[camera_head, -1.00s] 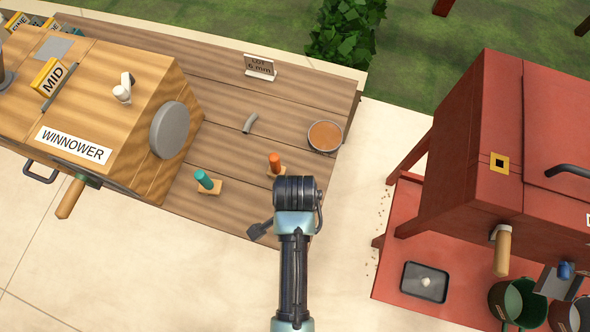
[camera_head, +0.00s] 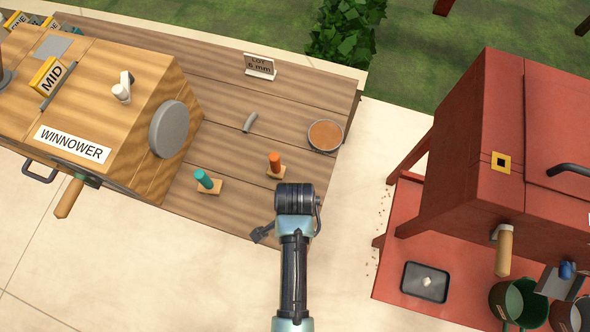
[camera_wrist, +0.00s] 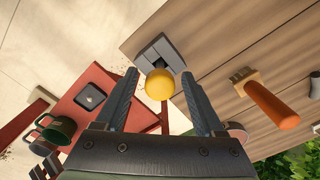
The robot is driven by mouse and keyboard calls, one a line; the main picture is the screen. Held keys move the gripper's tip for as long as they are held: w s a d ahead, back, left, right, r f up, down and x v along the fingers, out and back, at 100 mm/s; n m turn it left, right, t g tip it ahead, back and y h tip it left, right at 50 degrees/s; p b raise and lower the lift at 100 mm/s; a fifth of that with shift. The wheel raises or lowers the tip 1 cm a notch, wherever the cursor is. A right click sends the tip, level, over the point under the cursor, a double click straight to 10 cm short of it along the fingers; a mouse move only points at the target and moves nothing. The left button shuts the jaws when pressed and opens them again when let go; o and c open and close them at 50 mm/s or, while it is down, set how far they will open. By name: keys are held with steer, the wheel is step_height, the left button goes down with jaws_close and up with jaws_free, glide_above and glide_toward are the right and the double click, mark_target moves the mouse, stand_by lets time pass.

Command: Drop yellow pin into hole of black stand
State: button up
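In the wrist view the yellow pin (camera_wrist: 160,86) is seen nearly end-on, its round top between my two fingers. My gripper (camera_wrist: 160,76) is open, with a gap on each side of the pin. The dark grey-black stand (camera_wrist: 154,50) lies just beyond the pin on the table, near its edge. The pin's lower end is hidden behind its top, so I cannot tell if it sits in the hole. In the head view the stand (camera_head: 262,235) shows partly beside my arm; the pin and fingers are hidden there.
An orange pin (camera_head: 274,160) and a teal pin (camera_head: 202,178) stand in wooden blocks on the table (camera_head: 230,205). The winnower (camera_head: 110,110) is left, a red machine (camera_head: 470,160) right.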

steer(key=shift+r, duration=0.1)
step_height(320, 180, up, 12)
steer(key=p, duration=0.1)
steer(key=w+r+n+t, duration=0.4)
steer(key=w+r+t, duration=0.4)
steer(key=w+r, duration=0.75)
steer(key=w+r+n+t, duration=0.1)
steer(key=w+r+t, duration=0.2)
steer(key=r, duration=0.4)
steer(key=w+r+n+t, duration=0.1)
steer(key=w+r+t, duration=0.2)
steer(key=r, duration=0.5)
step_height(320, 180, up, 17)
steer(key=n+t, duration=0.3)
steer(key=t, duration=0.2)
steer(key=s+r+n+t, duration=0.1)
steer(key=s+r+t, duration=0.3)
steer(key=r, duration=0.5)
steer(key=s+r+n+t, duration=0.2)
steer(key=s+r+t, duration=0.2)
steer(key=s+r, duration=0.4)
step_height(320, 180, up, 2)
steer(key=shift+r+n, duration=0.1)
steer(key=shift+n, duration=0.2)
steer(key=shift+w, duration=0.1)
steer(key=shift+c, duration=0.2)
